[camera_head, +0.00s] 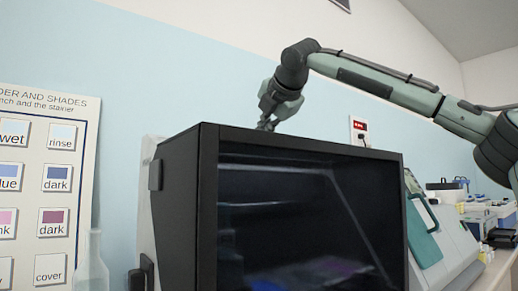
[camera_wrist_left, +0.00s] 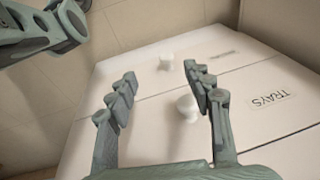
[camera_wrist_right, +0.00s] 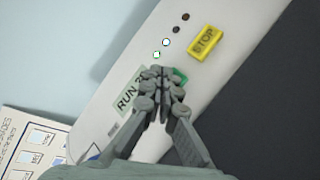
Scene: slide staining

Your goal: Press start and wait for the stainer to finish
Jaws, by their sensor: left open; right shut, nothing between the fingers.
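The stainer (camera_head: 300,143) is a black-framed box with a dark glass front in the head view, its front closed. My right gripper (camera_head: 267,122) reaches down behind its top edge, fingertips partly hidden. In the right wrist view my right gripper (camera_wrist_right: 160,74) is shut and empty, its tips at a green button (camera_wrist_right: 181,75) that they partly cover. Whether they press it I cannot tell. My left gripper (camera_wrist_left: 160,75) is open and empty above white drawers.
Small indicator lights (camera_wrist_right: 166,42) line the panel, some lit white, some dark. White drawer fronts (camera_wrist_left: 150,110) carry round knobs (camera_wrist_left: 187,106) and a TRAYS label (camera_wrist_left: 271,99). A shade chart (camera_head: 50,103) hangs at left. A teal-and-grey device (camera_head: 424,228) and other equipment stand at right.

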